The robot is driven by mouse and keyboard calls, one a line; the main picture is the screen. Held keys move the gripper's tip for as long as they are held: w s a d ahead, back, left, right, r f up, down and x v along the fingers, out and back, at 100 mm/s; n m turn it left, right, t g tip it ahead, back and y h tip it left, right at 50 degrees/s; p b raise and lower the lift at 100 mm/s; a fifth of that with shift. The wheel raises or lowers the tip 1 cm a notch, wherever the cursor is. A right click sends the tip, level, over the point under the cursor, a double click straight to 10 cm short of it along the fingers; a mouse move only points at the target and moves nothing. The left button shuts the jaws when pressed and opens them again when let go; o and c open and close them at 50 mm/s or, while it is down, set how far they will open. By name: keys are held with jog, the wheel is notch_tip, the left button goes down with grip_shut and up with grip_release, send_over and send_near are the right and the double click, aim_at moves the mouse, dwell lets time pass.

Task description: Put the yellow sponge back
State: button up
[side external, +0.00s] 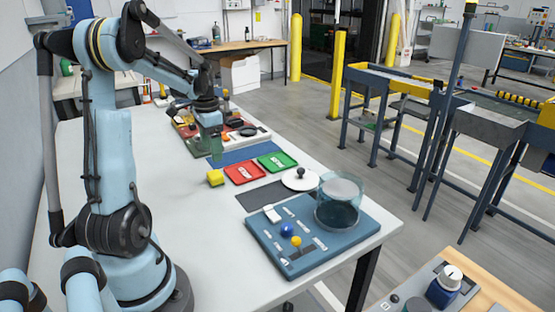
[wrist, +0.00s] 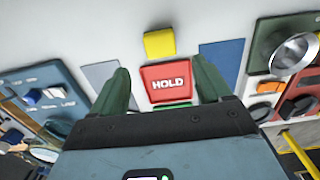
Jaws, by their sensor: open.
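The yellow sponge (side external: 215,178) is a small block lying on the white table, just left of the red tray. It also shows in the wrist view (wrist: 159,43), beyond my fingertips and above the red tray. My gripper (side external: 216,154) hangs over the table near the sponge, apart from it. In the wrist view my gripper's two green fingers (wrist: 160,66) are spread wide with nothing between them. The red tray (side external: 244,172) reads HOLD in the wrist view (wrist: 166,70). A green tray (side external: 278,161) lies beside it.
A blue mat (side external: 238,154) and a dark grey mat (side external: 262,196) flank the trays. A white round lid with a black knob (side external: 300,181) lies nearby. A blue panel (side external: 300,262) carries knobs and a clear cylinder (side external: 341,188). Another cluttered panel (side external: 190,122) is behind my gripper.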

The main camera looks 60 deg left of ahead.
jog(key=w+d+r+t+y, duration=0.1)
jog(key=w+d+r, duration=0.2)
jog(key=d, duration=0.4)
jog(key=w+d+r+t, duration=0.1)
jog(key=w+d+r, duration=0.15)
jog(key=d, duration=0.45)
jog(key=s+d+f+t+h, duration=0.1)
jog(key=d+t, duration=0.4)
jog(key=d, duration=1.3)
jog(key=shift+s, duration=0.5)
